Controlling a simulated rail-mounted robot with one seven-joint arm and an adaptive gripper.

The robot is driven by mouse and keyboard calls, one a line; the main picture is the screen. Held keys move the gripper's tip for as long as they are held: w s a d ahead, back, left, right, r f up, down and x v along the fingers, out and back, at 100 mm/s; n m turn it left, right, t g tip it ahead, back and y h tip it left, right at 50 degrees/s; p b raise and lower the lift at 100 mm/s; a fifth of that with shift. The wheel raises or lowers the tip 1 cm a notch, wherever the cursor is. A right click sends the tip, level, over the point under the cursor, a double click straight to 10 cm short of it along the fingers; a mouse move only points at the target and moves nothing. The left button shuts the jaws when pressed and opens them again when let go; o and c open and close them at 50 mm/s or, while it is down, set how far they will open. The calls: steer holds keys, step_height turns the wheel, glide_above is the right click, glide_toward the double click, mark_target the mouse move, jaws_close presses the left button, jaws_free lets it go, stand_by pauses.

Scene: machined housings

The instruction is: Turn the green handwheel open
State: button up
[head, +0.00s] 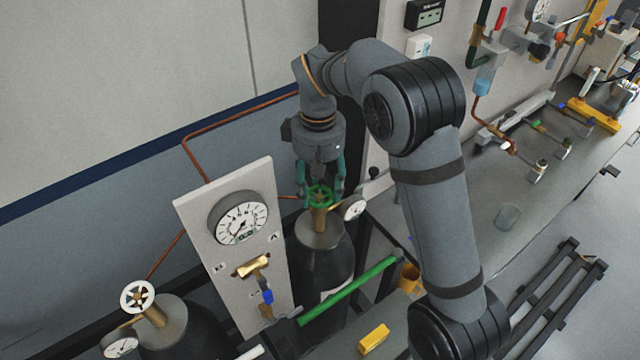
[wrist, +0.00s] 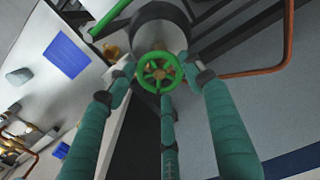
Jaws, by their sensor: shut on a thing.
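The green handwheel (head: 319,195) sits on the brass valve on top of a dark gas cylinder (head: 322,262). In the wrist view the green handwheel (wrist: 160,72) shows as a spoked ring near the top middle. My gripper (head: 320,190) points down at it from above, its teal fingers around the wheel. In the wrist view the fingertips of my gripper (wrist: 163,76) close in on the rim from several sides. The gripper is shut on the wheel. Part of the rim is hidden behind the fingertips.
A white-handwheel cylinder (head: 137,296) stands at lower left. A panel with a large gauge (head: 240,217) stands left of the gripper, and a small gauge (head: 354,208) sits close on its right. A green bar (head: 350,290) crosses in front of the dark cylinder. Copper pipe (head: 190,150) runs behind.

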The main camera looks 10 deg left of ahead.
mark_target(316, 193)
steer(key=shift+w+a+r+n, duration=0.15)
steer(key=shift+a+n, duration=0.1)
steer(key=shift+n, duration=0.65)
steer(key=o, duration=1.1)
steer(key=shift+a, duration=0.15)
steer(key=shift+s, duration=0.2)
step_height(316, 193, up, 12)
steer(key=shift+f, duration=0.2)
